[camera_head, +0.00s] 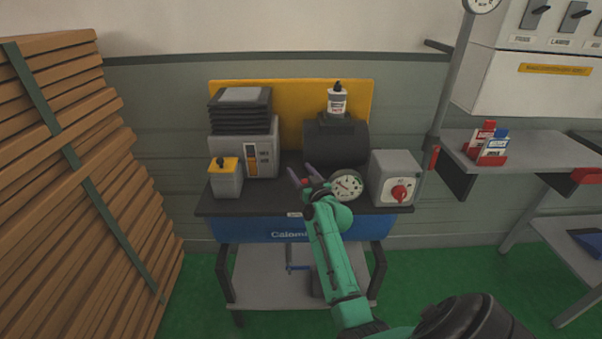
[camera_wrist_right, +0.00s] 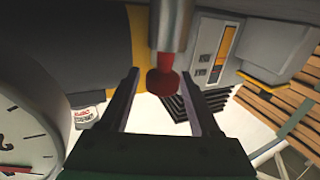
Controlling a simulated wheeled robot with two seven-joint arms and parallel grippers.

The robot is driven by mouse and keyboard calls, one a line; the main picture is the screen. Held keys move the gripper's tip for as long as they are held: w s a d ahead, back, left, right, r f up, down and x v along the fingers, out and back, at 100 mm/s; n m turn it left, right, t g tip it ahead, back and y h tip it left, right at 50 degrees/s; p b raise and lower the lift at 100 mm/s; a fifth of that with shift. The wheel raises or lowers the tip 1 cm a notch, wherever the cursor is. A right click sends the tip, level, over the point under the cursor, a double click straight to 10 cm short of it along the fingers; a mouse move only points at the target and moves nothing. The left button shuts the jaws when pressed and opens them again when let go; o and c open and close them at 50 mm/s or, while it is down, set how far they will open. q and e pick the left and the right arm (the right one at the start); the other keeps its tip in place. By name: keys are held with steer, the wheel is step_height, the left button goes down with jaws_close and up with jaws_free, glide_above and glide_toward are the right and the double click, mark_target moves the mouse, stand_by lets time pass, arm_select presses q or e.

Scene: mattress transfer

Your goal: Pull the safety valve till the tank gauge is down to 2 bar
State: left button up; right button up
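The tank gauge (camera_head: 347,186) is a round white dial in front of the dark tank (camera_head: 336,142) on the bench. Its reading is too small to make out; the dial also shows, cut off, at the left of the wrist view (camera_wrist_right: 28,140). The safety valve is a red knob (camera_wrist_right: 162,83) on a grey metal stem (camera_wrist_right: 171,25). My right gripper (camera_head: 303,172) is at the bench, just left of the gauge. In the wrist view its fingers (camera_wrist_right: 160,74) are open, with the knob between them and a gap on each side. My left gripper is out of view.
A grey box with a red rotary switch (camera_head: 399,192) stands right of the gauge. A grey unit with black fins (camera_head: 243,142) and a small yellow-topped box (camera_head: 225,178) stand left. Stacked planks (camera_head: 75,190) fill the left side; a shelf (camera_head: 535,150) is at right.

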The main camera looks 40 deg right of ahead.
steer(key=b+v, duration=0.1)
steer(key=v, duration=1.3)
steer(key=shift+s+b, duration=0.35)
steer(key=shift+b, duration=0.05)
